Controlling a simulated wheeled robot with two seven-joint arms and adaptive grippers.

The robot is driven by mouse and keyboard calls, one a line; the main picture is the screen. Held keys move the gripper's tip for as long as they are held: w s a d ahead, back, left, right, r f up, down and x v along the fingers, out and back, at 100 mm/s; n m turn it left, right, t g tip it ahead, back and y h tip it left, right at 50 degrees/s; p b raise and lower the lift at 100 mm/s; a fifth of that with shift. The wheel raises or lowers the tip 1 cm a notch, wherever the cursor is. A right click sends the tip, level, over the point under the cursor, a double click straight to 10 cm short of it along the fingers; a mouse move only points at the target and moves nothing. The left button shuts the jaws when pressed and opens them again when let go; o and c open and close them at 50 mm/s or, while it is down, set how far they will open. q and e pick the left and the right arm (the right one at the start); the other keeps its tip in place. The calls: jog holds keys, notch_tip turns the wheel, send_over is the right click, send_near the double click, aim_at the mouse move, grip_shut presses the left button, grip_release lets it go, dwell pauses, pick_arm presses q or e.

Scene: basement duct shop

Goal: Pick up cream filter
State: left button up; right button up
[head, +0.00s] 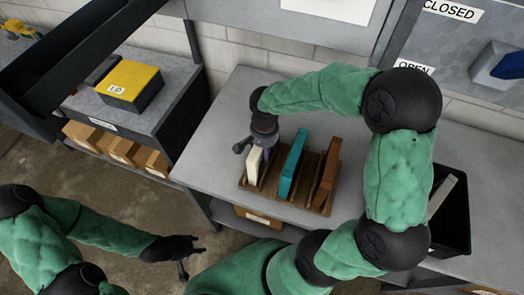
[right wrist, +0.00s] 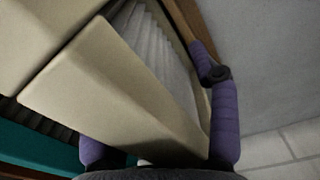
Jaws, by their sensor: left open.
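The cream filter (head: 253,165) stands upright in the left end of a wooden rack (head: 282,196) on the grey bench. My right gripper (head: 256,149) is over its top, coming down from above. In the right wrist view the cream filter (right wrist: 115,92) fills most of the picture, with grey pleats along one side. The purple fingers of my right gripper (right wrist: 160,140) lie on either side of it. I cannot tell whether both press on it. My left gripper (head: 191,257) is open and empty, low in front of the bench at the left.
A teal filter (head: 293,163) and a brown filter (head: 327,180) stand in the same rack, right of the cream one. A black bin (head: 455,226) with a pale panel stands at the bench's right. A yellow-topped box (head: 131,82) sits on the left cabinet. The bench's left part is bare.

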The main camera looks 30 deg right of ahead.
jog(key=c, duration=0.8)
